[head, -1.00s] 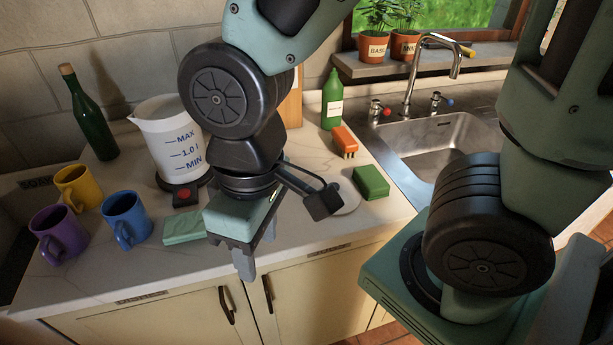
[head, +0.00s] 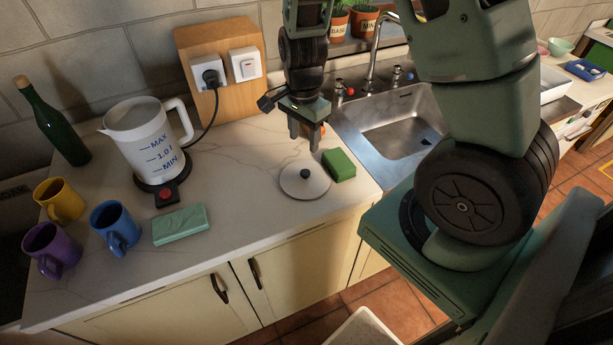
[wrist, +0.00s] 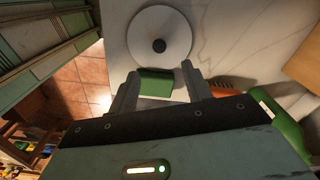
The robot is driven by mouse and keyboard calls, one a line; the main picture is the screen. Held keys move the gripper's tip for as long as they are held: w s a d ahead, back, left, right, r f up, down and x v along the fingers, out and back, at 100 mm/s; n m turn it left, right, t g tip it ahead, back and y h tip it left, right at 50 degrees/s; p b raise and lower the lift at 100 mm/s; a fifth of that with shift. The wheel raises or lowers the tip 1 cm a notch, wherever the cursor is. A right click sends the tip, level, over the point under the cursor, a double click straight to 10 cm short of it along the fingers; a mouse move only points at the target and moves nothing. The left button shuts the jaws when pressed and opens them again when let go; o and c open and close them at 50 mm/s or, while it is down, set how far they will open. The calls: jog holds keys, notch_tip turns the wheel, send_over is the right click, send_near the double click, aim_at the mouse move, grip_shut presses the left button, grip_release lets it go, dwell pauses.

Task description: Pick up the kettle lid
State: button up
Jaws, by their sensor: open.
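The kettle lid (head: 305,181) is a flat round white disc with a dark knob in its middle. It lies on the worktop left of the green sponge (head: 339,165). It also shows whole in the wrist view (wrist: 160,38), beyond my fingertips. My gripper (head: 305,146) is open and empty, pointing down above the worktop, behind the lid in the head view. The white kettle (head: 146,140) stands on its dark base to the left, its top rim in view. In the wrist view the sponge (wrist: 155,84) shows between my two fingers (wrist: 160,82).
Several mugs (head: 60,201) and a pale green box (head: 180,225) are on the left, with a dark bottle (head: 54,122) behind. The sink (head: 397,125) is right of the sponge.

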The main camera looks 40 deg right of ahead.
send_over(305, 172)
notch_tip(305, 172, down, 6)
jog(key=shift+a+f+p, duration=0.1)
jog(key=shift+a+p, duration=0.05)
jog(key=shift+p, duration=0.2)
jog(key=shift+f+p, duration=0.4)
jog(key=shift+f, duration=0.1)
jog(key=shift+d+f+p, duration=0.2)
jog(key=shift+f+p, duration=0.45)
jog(key=shift+f, duration=1.4)
jog(key=shift+c, duration=0.3)
jog(key=c, duration=1)
